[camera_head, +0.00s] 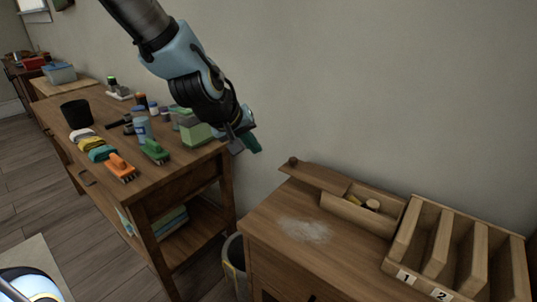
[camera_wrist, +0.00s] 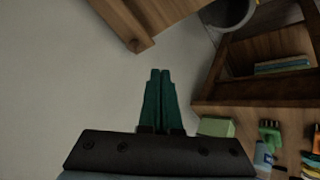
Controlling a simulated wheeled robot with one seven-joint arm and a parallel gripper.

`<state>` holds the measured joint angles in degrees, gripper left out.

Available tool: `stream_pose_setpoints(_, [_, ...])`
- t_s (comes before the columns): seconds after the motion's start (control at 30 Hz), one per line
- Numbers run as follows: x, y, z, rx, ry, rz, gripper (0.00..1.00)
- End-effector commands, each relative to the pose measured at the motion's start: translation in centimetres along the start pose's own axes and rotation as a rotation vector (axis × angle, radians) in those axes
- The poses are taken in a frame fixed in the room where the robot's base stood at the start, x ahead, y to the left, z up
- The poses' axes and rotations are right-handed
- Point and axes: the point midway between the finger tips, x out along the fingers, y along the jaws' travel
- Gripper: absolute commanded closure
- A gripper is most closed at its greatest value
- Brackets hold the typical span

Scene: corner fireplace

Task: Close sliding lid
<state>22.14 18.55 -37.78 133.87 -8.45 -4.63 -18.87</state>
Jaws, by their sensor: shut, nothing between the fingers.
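The small wooden box (camera_head: 357,213) stands on the cabinet at the right of the head view. Its sliding lid (camera_head: 322,178) is drawn out to the left, with a round knob (camera_head: 293,160) at its far left end. The box's right part is uncovered and shows small items inside. My gripper (camera_head: 256,148) is shut and empty, in the air to the left of the lid and apart from it. In the wrist view my gripper (camera_wrist: 160,72) has its green fingers together, pointing toward a wooden corner with a small round knob (camera_wrist: 135,45).
A wooden cabinet (camera_head: 263,224) bears the box, a whitish dusty patch (camera_head: 304,230) and a numbered divider rack (camera_head: 416,285). A workbench (camera_head: 177,179) with brushes, bottles and a green block (camera_head: 193,130) stands left. A bucket (camera_head: 236,262) is between them. The wall is behind.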

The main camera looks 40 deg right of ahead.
Motion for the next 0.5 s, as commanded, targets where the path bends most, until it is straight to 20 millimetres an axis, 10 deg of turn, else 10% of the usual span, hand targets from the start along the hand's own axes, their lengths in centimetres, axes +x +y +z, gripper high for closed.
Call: stream_pose_setpoints(0.5, [8.2, -0.1, 0.1, 0.000, -0.005, -0.003, 1.00])
